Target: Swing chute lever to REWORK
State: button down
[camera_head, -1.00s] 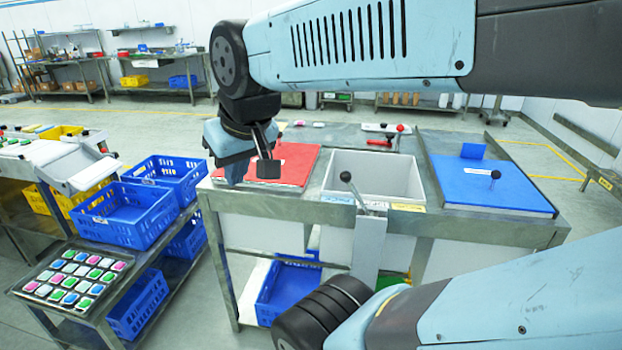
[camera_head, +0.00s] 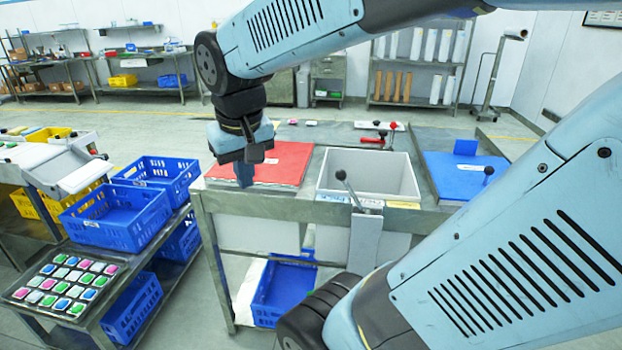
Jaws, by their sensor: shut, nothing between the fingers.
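The chute lever (camera_head: 350,191) is a thin rod with a black ball knob at the front edge of a white square bin (camera_head: 370,175). It leans up and to the left from its pivot above a grey chute plate (camera_head: 364,243). I cannot read either label. My gripper (camera_head: 248,172) is shut and empty, pointing down over the left part of the red mat (camera_head: 288,163). It is left of the lever and apart from it.
A red-handled clamp (camera_head: 378,137) stands behind the bin. A blue mat (camera_head: 455,173) with a black-knobbed peg (camera_head: 488,172) lies to the right. Blue crates (camera_head: 118,214) and a tray of coloured pieces (camera_head: 22,293) stand left. My arm covers the right side.

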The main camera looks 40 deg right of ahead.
jog(key=w+d+f+m+g+h, duration=0.2)
jog(key=w+d+f+g+h, duration=0.6)
jog(key=f, duration=0.2)
jog(key=w+d+f+m+g+h, duration=0.3)
jog(key=w+d+f+g+h, duration=0.5)
jog(key=f, duration=0.3)
jog(key=shift+w+d+f, duration=0.3)
jog(key=shift+d, duration=0.3)
jog(key=shift+m, duration=0.3)
jog(key=x, duration=1.4)
jog(key=shift+r, duration=0.35)
jog(key=shift+w, duration=0.1)
